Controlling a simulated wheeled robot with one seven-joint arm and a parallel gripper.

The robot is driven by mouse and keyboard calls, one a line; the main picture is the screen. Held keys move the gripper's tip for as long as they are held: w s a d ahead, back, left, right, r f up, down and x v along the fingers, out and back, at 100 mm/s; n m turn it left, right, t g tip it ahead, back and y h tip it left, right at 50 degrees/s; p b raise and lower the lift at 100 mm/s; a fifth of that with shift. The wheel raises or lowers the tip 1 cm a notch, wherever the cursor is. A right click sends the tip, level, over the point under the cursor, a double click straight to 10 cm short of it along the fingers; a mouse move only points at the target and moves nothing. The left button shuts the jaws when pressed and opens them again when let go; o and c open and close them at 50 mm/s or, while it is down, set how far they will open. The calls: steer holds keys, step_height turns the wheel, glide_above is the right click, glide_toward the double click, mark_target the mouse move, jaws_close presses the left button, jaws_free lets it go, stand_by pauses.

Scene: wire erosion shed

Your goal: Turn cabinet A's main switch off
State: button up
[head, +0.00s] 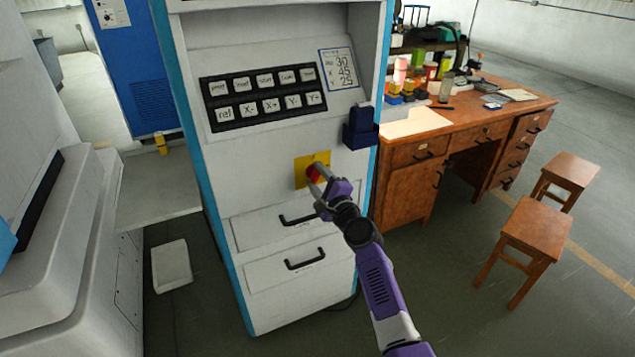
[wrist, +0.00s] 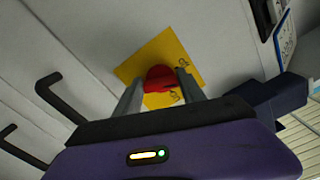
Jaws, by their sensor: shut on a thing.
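The main switch is a red knob (head: 313,173) on a yellow plate (head: 299,170) on the white cabinet's (head: 240,185) front, below its key panel. In the wrist view the red knob (wrist: 159,78) sits between my two grey fingers, in front of the yellow plate (wrist: 176,45). My gripper (head: 318,180) is at the plate with its fingers shut on the red knob. Part of the knob is hidden by the fingers. I cannot read the plate's markings or tell which position the knob is in.
Two black drawer handles (head: 297,220) (head: 305,260) stick out below the switch. A dark blue holder (head: 360,130) juts out at its upper right. A wooden desk (head: 420,195) and two stools (head: 530,240) stand to the right. A white bin (head: 171,265) is on the floor at left.

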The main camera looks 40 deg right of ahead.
steer(key=shift+f+n+b, duration=0.2)
steer(key=shift+n+b, duration=0.85)
steer(key=shift+n, duration=1.25)
steer(key=o, duration=1.4)
steer(key=shift+c, duration=0.2)
steer(key=p+v, duration=0.1)
steer(key=v, duration=0.6)
steer(key=shift+s+a, duration=0.2)
steer(key=shift+s, duration=0.2)
steer(key=shift+r, duration=0.1)
